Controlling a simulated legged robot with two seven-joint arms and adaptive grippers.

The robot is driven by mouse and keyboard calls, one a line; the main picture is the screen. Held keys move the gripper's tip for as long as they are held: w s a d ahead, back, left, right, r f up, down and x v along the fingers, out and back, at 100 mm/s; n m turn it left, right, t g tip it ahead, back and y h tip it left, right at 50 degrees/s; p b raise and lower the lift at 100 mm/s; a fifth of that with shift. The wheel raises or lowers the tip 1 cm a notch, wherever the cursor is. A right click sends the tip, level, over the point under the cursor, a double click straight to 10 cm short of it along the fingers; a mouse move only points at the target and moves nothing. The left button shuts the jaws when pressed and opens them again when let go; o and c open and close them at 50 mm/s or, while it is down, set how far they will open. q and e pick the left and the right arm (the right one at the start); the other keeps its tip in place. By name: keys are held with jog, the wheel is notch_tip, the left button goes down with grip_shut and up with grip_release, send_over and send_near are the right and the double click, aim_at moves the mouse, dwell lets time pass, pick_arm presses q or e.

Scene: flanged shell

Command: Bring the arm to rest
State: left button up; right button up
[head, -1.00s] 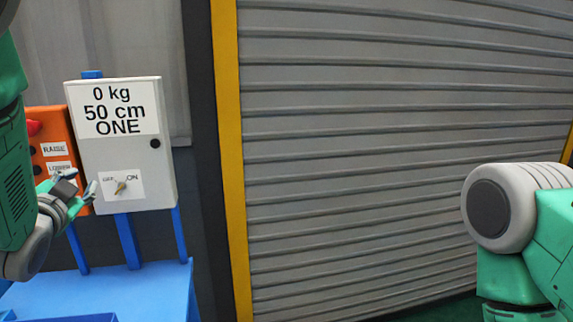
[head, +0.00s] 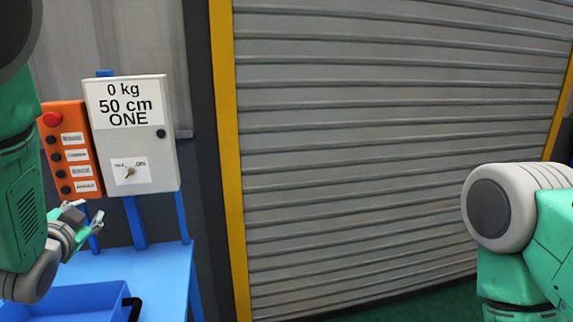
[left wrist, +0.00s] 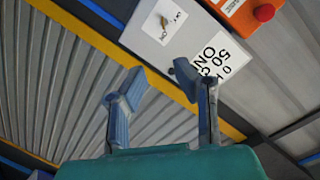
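My left arm comes in from the left in the head view. Its gripper (head: 88,220) is open and empty, in front of and below the grey control box (head: 150,155) and over the blue bench. In the left wrist view the two fingers of the gripper (left wrist: 165,100) stand apart with nothing between them, and the control box (left wrist: 165,38) lies beyond them. My right arm shows at the right edge of the head view as a green and white link; its gripper is outside the frame.
The box reads "0 kg 50 cm ONE" and has a rotary switch (head: 129,173). An orange button panel (head: 71,150) with a red knob is left of it. A blue bench (head: 165,270) bears a blue tray (head: 75,298). A grey roller shutter (head: 390,150) fills the middle and right.

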pick_arm(q)
jog(key=s+d+f+n+g+h, duration=0.1)
jog(key=s+f+g, duration=0.3)
jog(key=f, duration=0.5)
jog(key=s+d+f+n+g, duration=0.1)
jog(key=s+d+f, duration=0.1)
jog(key=s+f, duration=0.5)
jog(key=s+d+f+n+g+h, duration=0.1)
jog(key=s+f+g, duration=0.25)
jog(key=f, duration=0.65)
jog(key=s+d+f+n+g+h, duration=0.1)
jog(key=s+d+f+g, duration=0.2)
jog(key=s, duration=0.5)
jog(key=s+d+f+n+g, duration=0.15)
jog(key=s+f, duration=0.25)
jog(key=s, duration=0.5)
jog(key=s+d+f+n+g+h, duration=0.1)
jog(key=s+d+f+g, duration=0.25)
jog(key=s, duration=0.45)
jog(key=w+f+m+t+b, duration=0.1)
jog(key=w+f+b, duration=0.2)
jog(key=f+b, duration=0.9)
jog(key=shift+r+m, duration=0.1)
jog(key=shift+m, duration=0.15)
jog(key=shift+w, duration=0.1)
